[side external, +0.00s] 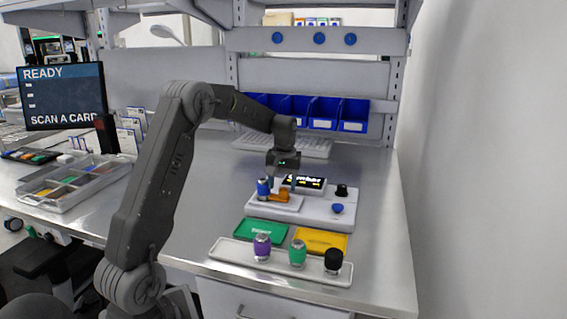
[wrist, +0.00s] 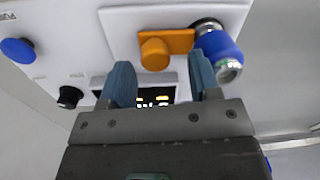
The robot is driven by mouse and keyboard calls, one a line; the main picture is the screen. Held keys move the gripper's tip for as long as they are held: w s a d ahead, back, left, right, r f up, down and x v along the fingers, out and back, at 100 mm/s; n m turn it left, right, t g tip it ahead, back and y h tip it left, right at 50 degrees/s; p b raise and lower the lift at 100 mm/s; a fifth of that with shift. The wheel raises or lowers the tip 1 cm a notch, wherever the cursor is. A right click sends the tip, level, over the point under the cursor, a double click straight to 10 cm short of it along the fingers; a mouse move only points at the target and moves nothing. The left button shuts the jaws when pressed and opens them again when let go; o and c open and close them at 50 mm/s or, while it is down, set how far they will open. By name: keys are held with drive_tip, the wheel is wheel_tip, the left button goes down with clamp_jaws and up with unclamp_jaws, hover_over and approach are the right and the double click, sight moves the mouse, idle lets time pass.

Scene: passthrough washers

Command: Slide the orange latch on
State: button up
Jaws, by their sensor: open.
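The orange latch (wrist: 155,54) is a flat bar with a round knob on the white fixture (side external: 318,210). In the wrist view one end of the latch reaches the blue-and-silver cylinder (wrist: 220,54). In the side view the latch (side external: 281,196) sits just right of the blue cylinder (side external: 263,188). My gripper (wrist: 160,82) is open and empty, its two blue fingers apart, with the knob beyond the gap between the fingertips. In the side view my gripper (side external: 285,178) is above the fixture and hides part of it.
The fixture has a lit display (side external: 304,183), a black knob (side external: 341,190) and a blue button (side external: 337,208). In front lie a green tray (side external: 262,231), a yellow tray (side external: 320,241) and a white rack (side external: 230,250) with purple, green and black cylinders. Blue bins stand behind.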

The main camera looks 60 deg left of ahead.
sight(285, 190)
wheel_tip(285, 190, up, 12)
drive_tip(key=shift+w+d+r, duration=0.15)
drive_tip(key=shift+w+d, duration=0.05)
idle(0.4)
drive_tip(key=s+d+r+m+t, duration=0.1)
drive_tip(key=s+d+r+m, duration=0.15)
drive_tip(key=d, duration=0.35)
drive_tip(key=s+d+r+m+t, duration=0.1)
drive_tip(key=s+d, duration=0.2)
drive_tip(key=d, duration=0.4)
drive_tip(key=s+d+r+m+t, duration=0.1)
drive_tip(key=s+d+m, duration=0.15)
drive_tip(key=d, duration=0.35)
drive_tip(key=s+d+f+m+t, duration=0.1)
drive_tip(key=s+d+f+m, duration=0.1)
drive_tip(key=s+d, duration=0.3)
drive_tip(key=s+d+f+m+t, duration=0.2)
drive_tip(key=s+d+f, duration=0.2)
drive_tip(key=s, duration=0.5)
drive_tip(key=shift+d+m, duration=0.4)
drive_tip(key=shift+d, duration=0.05)
